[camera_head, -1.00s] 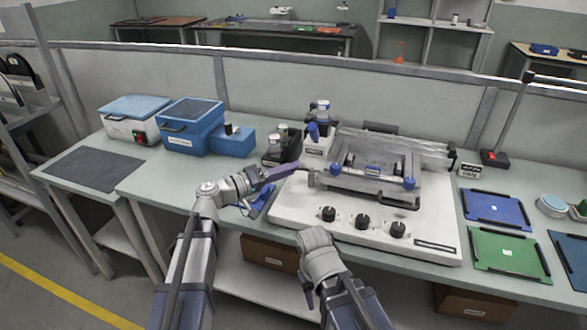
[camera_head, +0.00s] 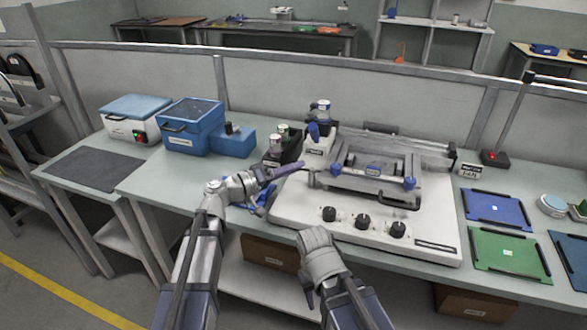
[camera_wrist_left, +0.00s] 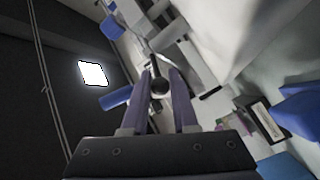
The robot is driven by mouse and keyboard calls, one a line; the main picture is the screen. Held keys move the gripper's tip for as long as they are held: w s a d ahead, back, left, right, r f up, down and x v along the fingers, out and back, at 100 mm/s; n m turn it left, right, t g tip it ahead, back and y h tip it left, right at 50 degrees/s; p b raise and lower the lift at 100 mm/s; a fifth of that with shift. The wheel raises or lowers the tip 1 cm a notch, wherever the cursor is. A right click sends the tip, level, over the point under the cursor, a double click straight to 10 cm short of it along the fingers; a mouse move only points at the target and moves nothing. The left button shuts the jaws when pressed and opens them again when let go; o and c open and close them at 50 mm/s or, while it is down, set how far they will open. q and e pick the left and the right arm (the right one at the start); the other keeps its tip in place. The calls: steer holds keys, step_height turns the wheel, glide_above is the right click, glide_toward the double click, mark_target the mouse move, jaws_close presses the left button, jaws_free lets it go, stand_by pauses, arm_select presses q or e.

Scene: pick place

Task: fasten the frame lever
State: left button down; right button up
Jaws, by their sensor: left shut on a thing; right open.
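The machine has a white base (camera_head: 290,212) and a grey metal frame (camera_head: 372,182) with blue knobs on top. My left gripper (camera_head: 299,167) reaches in from the left to the frame's left side. In the left wrist view its two purple fingers (camera_wrist_left: 160,82) are shut on the dark round knob (camera_wrist_left: 160,87) of the frame lever, whose thin rod (camera_wrist_left: 150,58) runs away from the fingertips. In the head view the lever is small and partly hidden by the fingers. My right gripper (camera_head: 309,293) hangs low in front of the bench, apart from everything; its fingers show only in part.
Blue boxes (camera_head: 190,128) are at the left. A blue tray (camera_head: 497,210) and a green tray (camera_head: 508,254) lie right of the machine. The bench's left front is mostly clear.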

stand_by(0.3)
arm_select(q)
steer(key=shift+w+m+g+h, duration=0.4)
steer(key=shift+w+m+g, duration=0.15)
steer(key=shift+g, duration=0.15)
steer(key=shift+w+m+g+h, duration=0.3)
steer(key=shift+m+g, duration=0.35)
steer(key=shift+g, duration=0.25)
steer(key=shift+s+d+m+g, duration=0.1)
steer(key=shift+m+g, duration=0.2)
steer(key=shift+g, duration=0.3)
steer(key=c, duration=0.7)
jaws_free()
steer(key=shift+s, duration=0.1)
